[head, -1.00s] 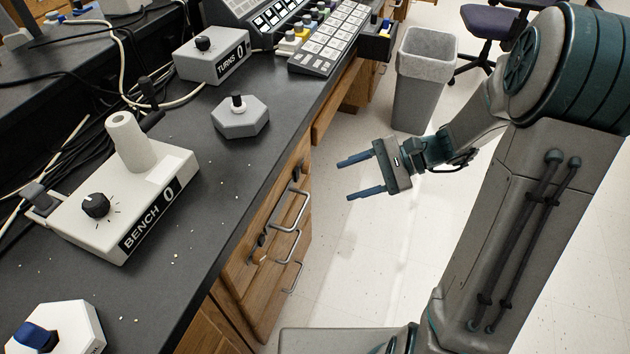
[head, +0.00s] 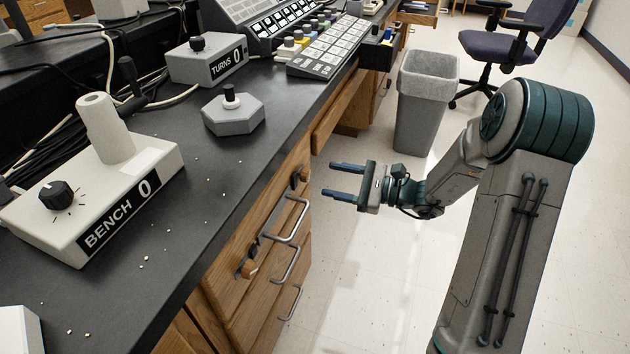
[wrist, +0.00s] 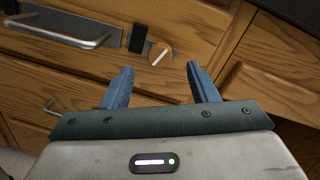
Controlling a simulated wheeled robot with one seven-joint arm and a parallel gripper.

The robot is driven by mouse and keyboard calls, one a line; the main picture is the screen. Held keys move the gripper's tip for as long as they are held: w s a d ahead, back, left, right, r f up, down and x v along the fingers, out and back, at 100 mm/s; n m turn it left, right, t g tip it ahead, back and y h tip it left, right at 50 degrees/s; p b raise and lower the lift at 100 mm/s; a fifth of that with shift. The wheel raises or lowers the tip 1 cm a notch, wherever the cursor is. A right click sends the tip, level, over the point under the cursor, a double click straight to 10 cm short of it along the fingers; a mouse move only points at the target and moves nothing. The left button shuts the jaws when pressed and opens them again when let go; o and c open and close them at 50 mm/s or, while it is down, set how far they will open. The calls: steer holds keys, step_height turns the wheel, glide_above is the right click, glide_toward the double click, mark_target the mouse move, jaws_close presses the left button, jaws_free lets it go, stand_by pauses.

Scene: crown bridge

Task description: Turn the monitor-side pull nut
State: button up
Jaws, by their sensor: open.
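The top wooden drawer below the bench has a metal pull handle (head: 288,222) with a round brown nut on a dark mount at each end. The monitor-side pull nut (head: 303,175) is at the far end, toward the console. The near-side nut (head: 249,268) is at the other end. In the wrist view one orange-brown nut with a pale line (wrist: 160,54) sits right of the handle (wrist: 60,30), beside a black mount. My gripper (head: 345,180) is open and empty, right of the drawer front and apart from it. Its blue fingers (wrist: 160,88) point toward the drawer, below the nut in the wrist view.
The dark bench top (head: 200,215) overhangs the drawers. It carries a BENCH 0 box (head: 95,205), a grey hexagonal block with a knob (head: 233,115), a TURNS 0 box (head: 208,60) and a console (head: 325,50). A grey bin (head: 425,105) and a chair (head: 515,45) stand beyond my arm. The floor (head: 370,290) nearby is clear.

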mark_target(309, 175)
steer(key=shift+b+x, duration=0.65)
steer(key=shift+x, duration=2.15)
steer(key=c, duration=1)
